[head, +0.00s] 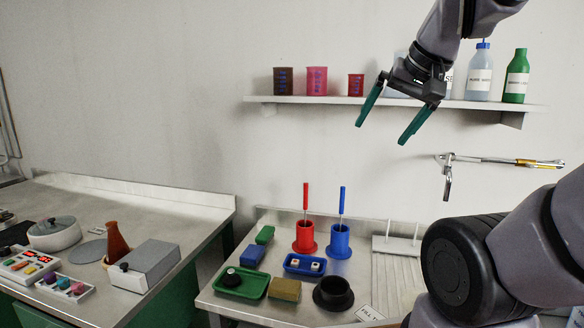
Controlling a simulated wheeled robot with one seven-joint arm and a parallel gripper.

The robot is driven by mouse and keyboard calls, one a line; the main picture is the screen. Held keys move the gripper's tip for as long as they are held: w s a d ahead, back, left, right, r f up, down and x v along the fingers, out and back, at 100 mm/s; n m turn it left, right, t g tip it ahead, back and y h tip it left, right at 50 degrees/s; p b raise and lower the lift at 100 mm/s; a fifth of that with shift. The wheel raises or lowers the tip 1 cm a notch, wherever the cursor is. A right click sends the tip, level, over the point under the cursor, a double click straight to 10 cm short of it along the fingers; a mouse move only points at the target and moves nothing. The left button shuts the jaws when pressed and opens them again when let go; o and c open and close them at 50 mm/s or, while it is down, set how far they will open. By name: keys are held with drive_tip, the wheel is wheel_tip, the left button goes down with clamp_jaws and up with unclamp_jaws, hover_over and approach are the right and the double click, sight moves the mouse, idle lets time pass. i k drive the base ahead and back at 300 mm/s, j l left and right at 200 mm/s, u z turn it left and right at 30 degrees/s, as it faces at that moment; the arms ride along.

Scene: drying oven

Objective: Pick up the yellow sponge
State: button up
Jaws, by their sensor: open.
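A dull yellow block, which looks like the yellow sponge (286,289), lies on the metal table near its front edge. It sits between a green tray and a black round cup. My gripper (381,134) is open and empty, with its two green fingers apart and pointing down. It is high above the table, in front of the wall shelf, up and to the right of the sponge. Nothing hides the sponge from the head view.
Close around the sponge are the green tray (232,293) with a black item, the black cup (333,293) and a blue tray (287,263). Red (306,238) and blue (340,242) holders with upright tools stand behind. A blue block (251,255) and green block (265,235) lie left.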

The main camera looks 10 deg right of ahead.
sight(280, 290)
drive_tip(key=k, duration=0.45)
drive_tip(key=i+l+u, duration=0.15)
drive_tip(key=l+u, duration=0.2)
drive_tip(key=i+l+u, duration=0.1)
drive_tip(key=l+u, duration=0.3)
